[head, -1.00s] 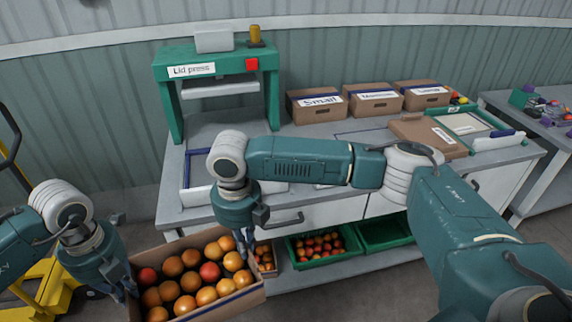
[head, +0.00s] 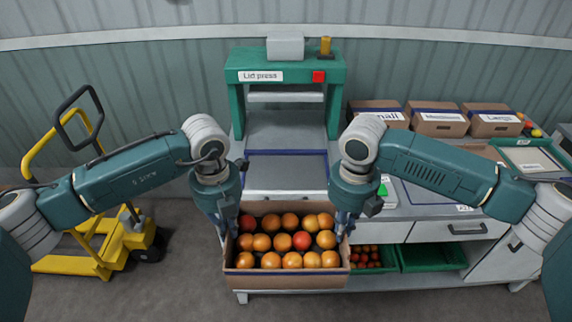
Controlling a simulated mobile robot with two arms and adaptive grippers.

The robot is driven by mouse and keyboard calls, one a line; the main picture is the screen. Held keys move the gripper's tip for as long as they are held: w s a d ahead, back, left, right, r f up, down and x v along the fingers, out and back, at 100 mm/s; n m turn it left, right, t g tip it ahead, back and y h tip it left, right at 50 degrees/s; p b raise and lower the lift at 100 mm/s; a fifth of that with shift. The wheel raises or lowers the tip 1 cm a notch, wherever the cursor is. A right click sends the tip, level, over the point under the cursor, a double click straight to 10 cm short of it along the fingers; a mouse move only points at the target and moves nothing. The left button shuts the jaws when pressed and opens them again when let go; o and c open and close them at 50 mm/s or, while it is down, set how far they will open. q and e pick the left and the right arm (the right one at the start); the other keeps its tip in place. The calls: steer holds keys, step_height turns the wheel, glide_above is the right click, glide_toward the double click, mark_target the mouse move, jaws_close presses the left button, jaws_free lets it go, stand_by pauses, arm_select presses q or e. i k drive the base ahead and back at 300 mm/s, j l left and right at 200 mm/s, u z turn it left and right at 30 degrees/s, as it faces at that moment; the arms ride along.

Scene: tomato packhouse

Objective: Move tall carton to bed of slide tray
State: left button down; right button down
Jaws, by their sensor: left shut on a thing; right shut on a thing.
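The tall carton (head: 287,283) is an open brown box full of orange and red tomatoes, held upright in front of the bench. My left gripper (head: 229,235) is shut on its left side and my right gripper (head: 345,235) is shut on its right side. The slide tray (head: 286,174) lies on the bench just behind the carton, below the lid press. It has a grey bed with blue rails and a pale front edge. The bed looks empty. The carton hides part of the bench front, and the fingertips are partly hidden against its walls.
The green lid press (head: 237,98) stands behind the tray. Labelled cartons (head: 438,120) line the bench's back right. Green crates (head: 432,257) sit on the shelf below. A yellow pallet truck (head: 95,240) stands on the floor at left.

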mark_target(286, 174)
steer(key=i, duration=1.4)
